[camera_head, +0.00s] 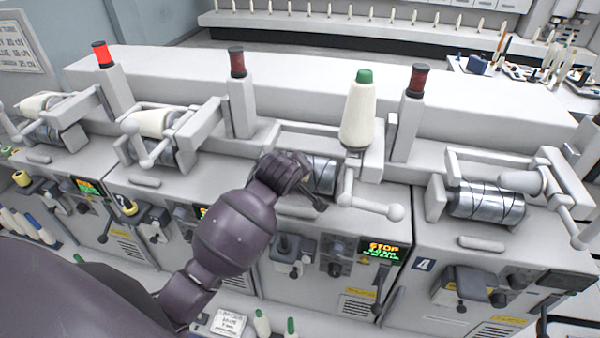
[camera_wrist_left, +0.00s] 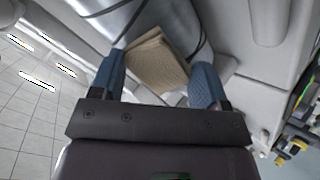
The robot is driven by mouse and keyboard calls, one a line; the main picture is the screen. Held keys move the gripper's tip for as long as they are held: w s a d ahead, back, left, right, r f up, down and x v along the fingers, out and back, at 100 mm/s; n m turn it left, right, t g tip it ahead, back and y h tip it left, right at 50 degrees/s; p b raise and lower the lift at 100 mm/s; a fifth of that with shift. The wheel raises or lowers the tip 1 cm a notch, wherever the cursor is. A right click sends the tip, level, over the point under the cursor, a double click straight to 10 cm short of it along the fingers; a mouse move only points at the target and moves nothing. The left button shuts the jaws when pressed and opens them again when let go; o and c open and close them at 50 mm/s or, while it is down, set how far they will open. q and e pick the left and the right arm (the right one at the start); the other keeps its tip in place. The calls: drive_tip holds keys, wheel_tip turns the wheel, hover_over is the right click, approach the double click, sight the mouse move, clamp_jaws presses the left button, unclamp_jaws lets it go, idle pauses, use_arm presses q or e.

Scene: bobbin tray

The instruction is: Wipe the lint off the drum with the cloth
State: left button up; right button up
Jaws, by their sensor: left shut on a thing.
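The drum (camera_head: 323,172) is a silver cylinder with dark spiral grooves, on the machine section with the lit STOP display. My left arm reaches up from the lower left, and its gripper (camera_head: 312,196) is at the drum's front left, hiding part of it. In the left wrist view, my left gripper (camera_wrist_left: 155,78) has blue fingertips shut on a folded beige cloth (camera_wrist_left: 158,58). The cloth lies in front of the drum (camera_wrist_left: 140,20) and looks close to its surface; I cannot tell whether they touch. I cannot make out lint. My right gripper is not in view.
A cream cone with a green top (camera_head: 358,112) stands just behind the drum. A crank arm with a ball end (camera_head: 372,206) juts out to its right. A neighbouring drum (camera_head: 486,203) is at the right. Red-topped posts rise along the machine.

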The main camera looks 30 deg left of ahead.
sight(311, 174)
use_arm(q)
drive_tip(key=shift+a, duration=0.3)
drive_tip(key=shift+s+a, duration=0.25)
drive_tip(key=shift+a, duration=0.45)
drive_tip(key=shift+d, duration=0.1)
drive_tip(key=shift+w+d, duration=0.25)
drive_tip(key=shift+d, duration=0.6)
drive_tip(key=shift+w+d, duration=0.2)
drive_tip(key=shift+d, duration=0.65)
drive_tip(key=shift+d, duration=0.1)
drive_tip(key=shift+w+d, duration=0.25)
drive_tip(key=shift+d, duration=0.55)
